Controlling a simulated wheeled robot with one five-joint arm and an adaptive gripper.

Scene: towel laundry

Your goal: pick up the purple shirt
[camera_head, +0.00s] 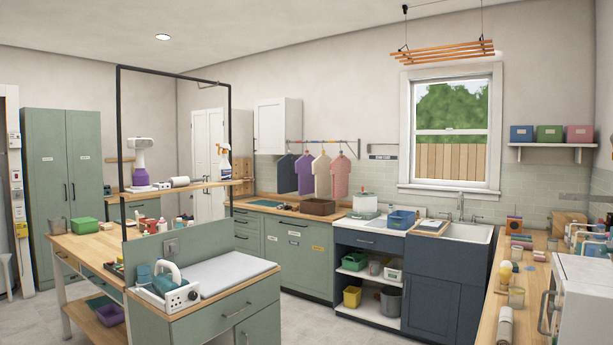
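The purple shirt (304,174) hangs from a wall rail (330,141) above the back counter. It is second from the left in a row, between a dark navy shirt (286,174) and a cream shirt (321,177). A pink shirt (340,177) hangs at the right end. The purple shirt's edges are close to or overlapped by its neighbours. My gripper is not in view.
A brown box (318,207) sits on the back counter (268,206) below the shirts. A workbench island with a pressing pad (222,272) stands in front, under a black frame (119,150). Grey floor (305,322) shows between the island and the sink cabinet (433,285).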

